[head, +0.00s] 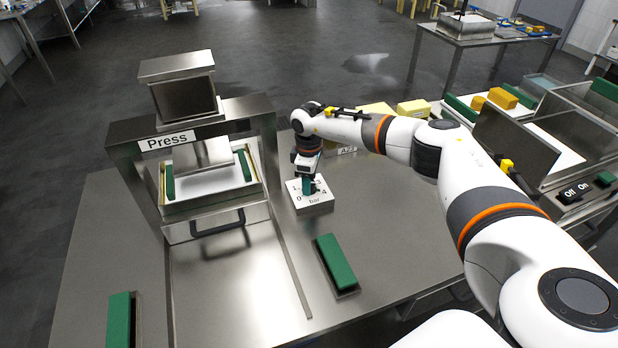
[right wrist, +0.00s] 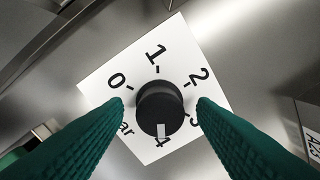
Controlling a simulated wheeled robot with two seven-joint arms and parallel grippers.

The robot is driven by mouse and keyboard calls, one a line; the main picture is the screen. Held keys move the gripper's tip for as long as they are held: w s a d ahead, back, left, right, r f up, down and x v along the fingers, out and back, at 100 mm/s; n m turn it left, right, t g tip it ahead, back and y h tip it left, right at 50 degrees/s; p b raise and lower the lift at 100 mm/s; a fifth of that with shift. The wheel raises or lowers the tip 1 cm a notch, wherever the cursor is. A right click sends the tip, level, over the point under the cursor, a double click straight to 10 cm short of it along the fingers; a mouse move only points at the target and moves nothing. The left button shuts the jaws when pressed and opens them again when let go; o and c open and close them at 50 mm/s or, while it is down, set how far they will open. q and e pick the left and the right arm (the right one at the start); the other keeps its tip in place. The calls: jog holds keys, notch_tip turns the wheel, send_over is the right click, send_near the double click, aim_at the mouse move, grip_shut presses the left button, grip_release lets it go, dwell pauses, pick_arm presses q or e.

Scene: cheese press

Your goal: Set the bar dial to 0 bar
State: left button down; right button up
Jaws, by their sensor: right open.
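The bar dial is a black round knob (right wrist: 160,105) on a square white plate (right wrist: 118,88) marked 0 to 4. Its white pointer mark is at the knob's lower edge, close to the 4. In the head view the dial box (head: 314,206) stands on the steel table, its knob mostly hidden by my gripper. My right gripper (head: 307,186) is over the box, pointing down. In the right wrist view its green ribbed fingers are open, one on each side of the knob, with a visible gap. My left gripper is not in view.
The steel press (head: 205,150) with a tray stands left of the dial. A green block (head: 336,260) lies in front of the dial, and another (head: 119,320) is at the near left. An A23 label (head: 347,151) sits behind the dial.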

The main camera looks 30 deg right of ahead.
jog(key=c, duration=1)
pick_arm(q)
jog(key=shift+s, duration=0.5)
